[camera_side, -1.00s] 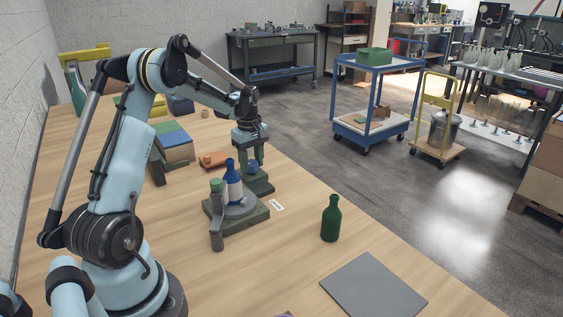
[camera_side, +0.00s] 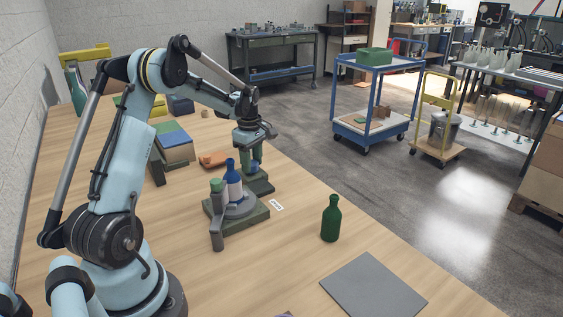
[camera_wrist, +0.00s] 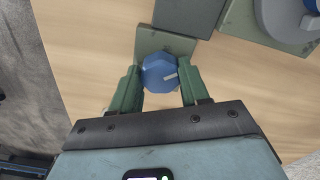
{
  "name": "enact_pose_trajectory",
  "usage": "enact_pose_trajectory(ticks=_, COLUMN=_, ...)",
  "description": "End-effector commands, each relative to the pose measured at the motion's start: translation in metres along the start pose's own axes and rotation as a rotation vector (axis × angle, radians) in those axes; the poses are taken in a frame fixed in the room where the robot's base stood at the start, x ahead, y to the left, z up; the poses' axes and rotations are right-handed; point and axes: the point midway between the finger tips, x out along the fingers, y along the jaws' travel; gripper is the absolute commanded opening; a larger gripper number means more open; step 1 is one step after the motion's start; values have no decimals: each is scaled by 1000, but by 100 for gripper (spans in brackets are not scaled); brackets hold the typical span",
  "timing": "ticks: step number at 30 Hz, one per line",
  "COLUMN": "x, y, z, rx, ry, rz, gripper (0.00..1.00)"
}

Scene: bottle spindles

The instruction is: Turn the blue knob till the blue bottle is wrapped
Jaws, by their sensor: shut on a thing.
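The blue bottle (camera_side: 231,172) stands upright on a round grey turntable (camera_side: 240,208) on a green base, with a pale band around its body. A grey post with a green top (camera_side: 216,213) stands beside it. The blue knob (camera_wrist: 160,73) has a pale pointer mark aimed to the right in the wrist view and sits on a small green block (camera_wrist: 150,38). My gripper (camera_wrist: 160,86) points down over the knob and is shut on it, one green finger on each side. In the side view, the fingers partly hide the knob (camera_side: 255,168).
A green bottle (camera_side: 331,219) stands upright at the right, near a grey mat (camera_side: 373,285). A small white label (camera_side: 276,205) lies beside the base. Books (camera_side: 174,144) and an orange-brown piece (camera_side: 214,159) lie farther back. The table front is mostly clear.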

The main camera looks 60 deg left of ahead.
Motion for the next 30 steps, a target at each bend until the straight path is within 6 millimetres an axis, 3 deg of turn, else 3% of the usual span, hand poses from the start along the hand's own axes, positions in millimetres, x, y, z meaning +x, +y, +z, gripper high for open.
enact_pose_trajectory(ticks=2, x=0, y=0, z=-1, rx=0, ry=2, rz=1, gripper=15)
enact_pose_trajectory(ticks=3, x=0, y=0, z=-1, rx=0, ry=2, rz=1, gripper=50)
enact_pose_trajectory(ticks=7, x=0, y=0, z=-1, rx=0, ry=1, rz=1, gripper=70)
enact_pose_trajectory(ticks=19, x=-7, y=0, z=0, rx=1, ry=0, rz=0, gripper=71)
enact_pose_trajectory(ticks=30, x=-73, y=0, z=0, rx=1, ry=1, rz=0, gripper=71)
